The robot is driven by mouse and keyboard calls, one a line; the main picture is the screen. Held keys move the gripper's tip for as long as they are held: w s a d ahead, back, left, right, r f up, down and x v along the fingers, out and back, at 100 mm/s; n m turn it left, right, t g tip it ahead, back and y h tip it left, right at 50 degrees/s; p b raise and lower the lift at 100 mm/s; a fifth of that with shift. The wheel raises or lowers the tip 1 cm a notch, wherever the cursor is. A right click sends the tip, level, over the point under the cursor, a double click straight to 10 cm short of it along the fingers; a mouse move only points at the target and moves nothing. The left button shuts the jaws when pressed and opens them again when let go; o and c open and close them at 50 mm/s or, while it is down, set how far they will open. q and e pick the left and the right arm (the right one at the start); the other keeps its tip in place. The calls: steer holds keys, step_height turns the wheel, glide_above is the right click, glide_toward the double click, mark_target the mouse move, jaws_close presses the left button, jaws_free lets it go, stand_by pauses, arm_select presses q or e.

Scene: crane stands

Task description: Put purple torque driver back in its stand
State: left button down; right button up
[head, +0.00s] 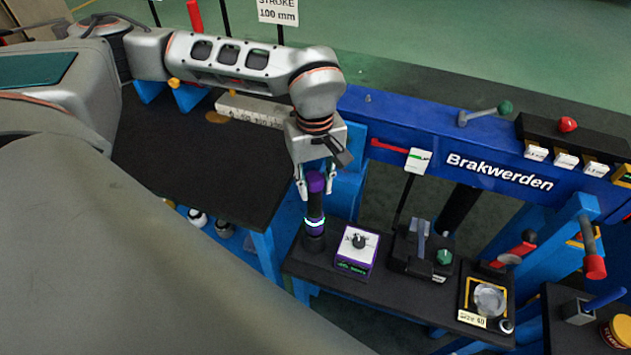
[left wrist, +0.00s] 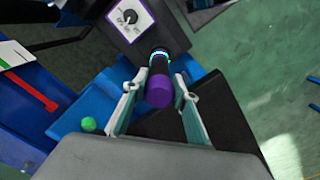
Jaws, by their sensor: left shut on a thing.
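The purple torque driver (head: 316,183) has a purple cap, a dark body and a glowing green-white ring. It stands upright at the left end of a black shelf. Its lower end meets a dark round stand (head: 314,242); I cannot tell how deep it sits. My left gripper (head: 317,186) comes from above and is shut on the driver's upper part. In the left wrist view the purple cap (left wrist: 159,93) shows between the fingers (left wrist: 157,98). My right gripper is not in view.
A white-faced dial box (head: 357,250) stands just right of the driver. A lever box with a green knob (head: 443,257) is farther right on the black shelf (head: 328,272). The blue beam (head: 400,125) runs behind. A dark table (head: 190,150) lies left.

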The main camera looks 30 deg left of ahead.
arm_select(q)
steer(key=shift+f+b, duration=0.7)
steer(key=shift+f, duration=0.75)
steer(key=c, duration=1.5)
jaws_free()
steer(key=shift+f, duration=0.1)
steer(key=shift+r+p, duration=1.85)
steer(key=shift+r, duration=0.7)
